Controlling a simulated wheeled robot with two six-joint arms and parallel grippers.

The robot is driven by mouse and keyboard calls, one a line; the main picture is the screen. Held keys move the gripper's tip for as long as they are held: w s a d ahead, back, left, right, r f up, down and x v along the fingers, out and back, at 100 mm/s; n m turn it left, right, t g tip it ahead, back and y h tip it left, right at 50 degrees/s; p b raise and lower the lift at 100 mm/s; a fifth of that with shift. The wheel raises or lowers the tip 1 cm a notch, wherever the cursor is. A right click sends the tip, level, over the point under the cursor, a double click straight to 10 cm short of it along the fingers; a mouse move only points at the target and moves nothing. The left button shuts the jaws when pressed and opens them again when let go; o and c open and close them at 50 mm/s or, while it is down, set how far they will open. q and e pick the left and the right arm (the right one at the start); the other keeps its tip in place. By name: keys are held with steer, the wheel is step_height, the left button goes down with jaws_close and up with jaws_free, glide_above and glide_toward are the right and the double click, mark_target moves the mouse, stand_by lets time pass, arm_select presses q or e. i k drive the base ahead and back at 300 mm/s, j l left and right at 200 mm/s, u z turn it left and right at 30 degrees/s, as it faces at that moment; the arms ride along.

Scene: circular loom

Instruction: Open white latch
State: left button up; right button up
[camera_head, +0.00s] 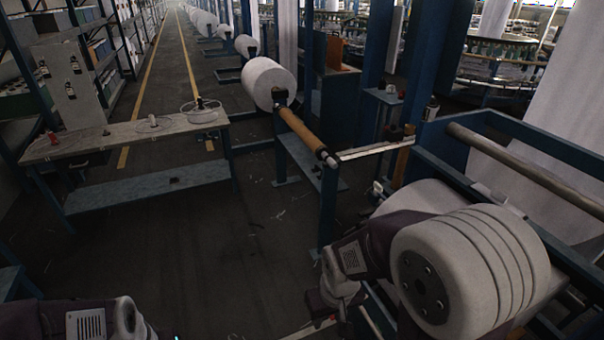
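A white bar (375,150) reaches from the end of the brown roller to the blue frame on the right. A small white piece (378,188) shows lower down beside the frame. I cannot tell for sure which of these is the white latch. My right arm comes in from the lower right, and its large white joint covers part of the machine. My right gripper (330,308) points down near the bottom centre, below and left of both white parts and apart from them. Its fingers are dark and small, so its opening is unclear. My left arm shows at the bottom left; its gripper is out of view.
A blue frame (433,168) with large white cloth rolls stands at the right. A blue post (328,205) carries the brown roller (300,130). A table (125,138) with reels stands at the left. The dark floor between is mostly clear.

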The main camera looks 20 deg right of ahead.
mark_target(379, 189)
steer(key=i+j, duration=0.2)
steer(key=i, duration=0.25)
steer(key=i+j, duration=0.2)
steer(key=i, duration=0.25)
steer(key=i+j, duration=0.2)
steer(key=i, duration=0.25)
steer(key=i+j, duration=0.2)
steer(key=i, duration=0.2)
steer(key=i+z, duration=0.25)
steer(key=z, duration=0.2)
steer(key=i+z, duration=0.25)
steer(key=z, duration=0.2)
steer(key=i+z, duration=0.3)
steer(key=z, duration=0.15)
steer(key=i+j+z, duration=0.2)
steer(key=z, duration=0.25)
steer(key=i+j+z, duration=0.15)
steer(key=j+z, duration=0.15)
steer(key=z, duration=0.15)
steer(key=i+j+z, duration=0.2)
steer(key=i+z, duration=0.2)
steer(key=i+j+z, duration=0.8)
steer(key=k+l, duration=0.05)
